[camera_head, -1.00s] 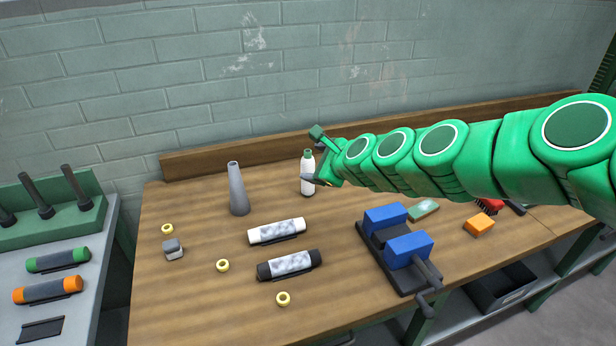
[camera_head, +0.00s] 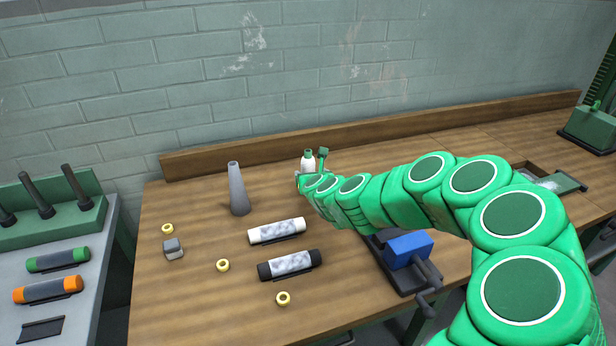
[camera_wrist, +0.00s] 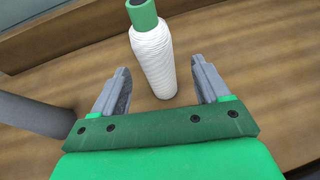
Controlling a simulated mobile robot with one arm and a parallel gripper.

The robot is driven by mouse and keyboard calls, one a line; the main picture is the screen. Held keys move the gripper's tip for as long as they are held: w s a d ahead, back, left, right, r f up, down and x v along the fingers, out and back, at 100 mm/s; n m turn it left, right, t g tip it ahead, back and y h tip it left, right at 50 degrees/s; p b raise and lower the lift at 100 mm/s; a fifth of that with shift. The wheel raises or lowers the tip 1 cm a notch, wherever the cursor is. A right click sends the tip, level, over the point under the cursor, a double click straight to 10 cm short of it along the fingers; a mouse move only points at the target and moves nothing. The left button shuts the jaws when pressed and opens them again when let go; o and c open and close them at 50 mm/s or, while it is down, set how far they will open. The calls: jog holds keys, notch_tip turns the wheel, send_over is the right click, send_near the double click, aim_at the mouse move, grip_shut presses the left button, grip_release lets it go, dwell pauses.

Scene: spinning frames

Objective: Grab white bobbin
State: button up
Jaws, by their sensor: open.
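A white bobbin (camera_head: 308,164) with a green top stands upright on the wooden bench, in front of the back ledge. In the wrist view the white bobbin (camera_wrist: 153,58) shows ribbed, wound white sides and a green core end. My gripper (camera_wrist: 158,72) is open. Its two grey fingers point toward the bobbin, one on each side of its lower part as seen from the wrist, with gaps on both sides. In the head view my gripper (camera_head: 304,178) hides the bobbin's lower part.
A grey cone (camera_head: 239,190) stands left of the bobbin. A white roll (camera_head: 261,236) and a black roll (camera_head: 268,269) lie in front. A blue-jawed vise (camera_head: 411,249) is partly behind my arm. Several small yellow rings and a grey block (camera_head: 173,249) lie at left.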

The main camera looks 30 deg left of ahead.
aim_at(307, 170)
jog(key=shift+x, duration=3.25)
jog(key=shift+s+a, duration=0.1)
jog(key=shift+a, duration=0.1)
jog(key=c, duration=1.1)
jog(key=shift+r, duration=0.1)
